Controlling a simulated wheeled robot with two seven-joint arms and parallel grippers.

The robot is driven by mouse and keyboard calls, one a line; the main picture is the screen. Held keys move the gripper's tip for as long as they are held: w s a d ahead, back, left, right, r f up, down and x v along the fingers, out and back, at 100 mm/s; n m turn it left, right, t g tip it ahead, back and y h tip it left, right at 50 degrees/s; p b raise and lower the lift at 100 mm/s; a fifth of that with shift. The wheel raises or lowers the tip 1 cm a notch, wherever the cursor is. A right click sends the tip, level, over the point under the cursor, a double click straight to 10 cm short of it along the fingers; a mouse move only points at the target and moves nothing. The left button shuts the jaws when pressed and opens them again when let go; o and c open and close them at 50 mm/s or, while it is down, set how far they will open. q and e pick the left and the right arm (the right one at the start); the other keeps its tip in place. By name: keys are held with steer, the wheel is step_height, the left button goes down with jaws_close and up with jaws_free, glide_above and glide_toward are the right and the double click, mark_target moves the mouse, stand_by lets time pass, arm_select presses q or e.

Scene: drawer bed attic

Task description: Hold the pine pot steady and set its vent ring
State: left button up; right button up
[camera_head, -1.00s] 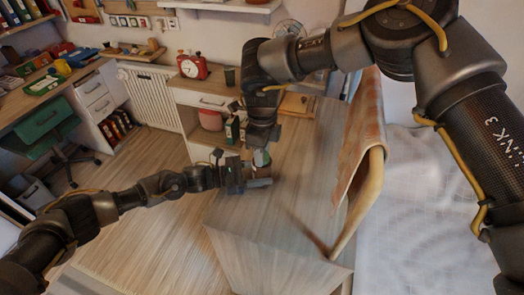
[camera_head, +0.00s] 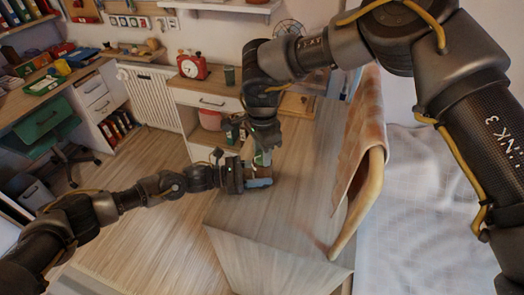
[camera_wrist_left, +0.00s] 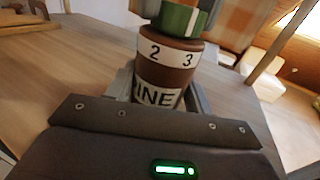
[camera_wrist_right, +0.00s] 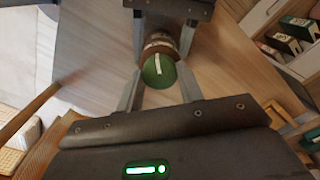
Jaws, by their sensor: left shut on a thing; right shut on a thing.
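The pine pot (camera_wrist_left: 147,73) is a brown jar with a white label reading "INE" and a white band showing 2 and 3. Its vent ring (camera_wrist_left: 180,20) is green with a white mark, which sits roughly above the 3 in the left wrist view. My left gripper (camera_head: 256,180) is shut around the pot's body from the left. My right gripper (camera_head: 264,150) points down from above. In the right wrist view, its fingers are on both sides of the green top (camera_wrist_right: 158,71), which has a white stripe. The pot is largely hidden in the head view.
The pot is over a wooden top (camera_head: 300,200). A chair-like wooden frame with a checked cloth (camera_head: 362,125) stands to its right. The near part of the top is clear.

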steer(key=shift+n, duration=0.7)
steer(key=o, duration=1)
step_height(320, 180, up, 12)
arm_select(q)
steer(key=o, duration=1.1)
